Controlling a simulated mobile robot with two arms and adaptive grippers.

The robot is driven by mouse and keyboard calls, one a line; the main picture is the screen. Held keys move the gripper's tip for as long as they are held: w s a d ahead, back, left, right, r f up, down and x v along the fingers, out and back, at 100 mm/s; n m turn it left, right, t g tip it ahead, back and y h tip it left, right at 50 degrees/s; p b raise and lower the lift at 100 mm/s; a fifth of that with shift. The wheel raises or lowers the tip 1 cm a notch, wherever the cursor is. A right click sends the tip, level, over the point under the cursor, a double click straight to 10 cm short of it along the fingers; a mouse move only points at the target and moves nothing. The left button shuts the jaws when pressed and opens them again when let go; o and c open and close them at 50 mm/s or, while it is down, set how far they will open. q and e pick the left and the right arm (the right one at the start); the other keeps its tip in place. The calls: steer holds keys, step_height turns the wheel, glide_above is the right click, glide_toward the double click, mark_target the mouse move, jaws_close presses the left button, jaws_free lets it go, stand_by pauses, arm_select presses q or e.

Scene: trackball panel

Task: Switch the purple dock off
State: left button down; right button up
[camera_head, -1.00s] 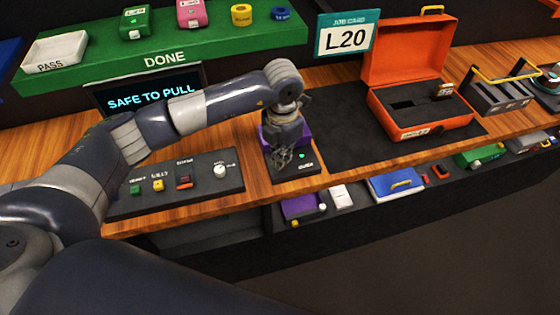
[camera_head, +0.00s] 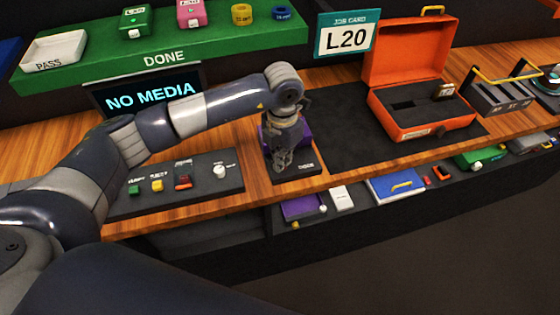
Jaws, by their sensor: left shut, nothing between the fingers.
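The purple dock (camera_head: 305,136) sits on a black base (camera_head: 304,172) on the wooden counter, partly hidden behind my left gripper. My left gripper (camera_head: 281,162) points down in front of the dock, its fingers shut and empty. I cannot tell whether the fingertips touch the base. No green light shows on the base beside the fingers. The screen (camera_head: 150,96) behind my arm reads NO MEDIA. My right gripper is out of view.
A button panel (camera_head: 203,165) with green, yellow and red buttons and a white knob lies left of the dock. An open orange case (camera_head: 423,125) stands on a dark mat (camera_head: 340,135) to the right. A shelf below holds several items.

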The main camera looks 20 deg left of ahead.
arm_select(q)
steer(key=shift+r+p, duration=0.5)
steer(key=shift+r, duration=0.3)
steer(key=shift+r+p, duration=1.2)
steer(key=shift+r, duration=1.35)
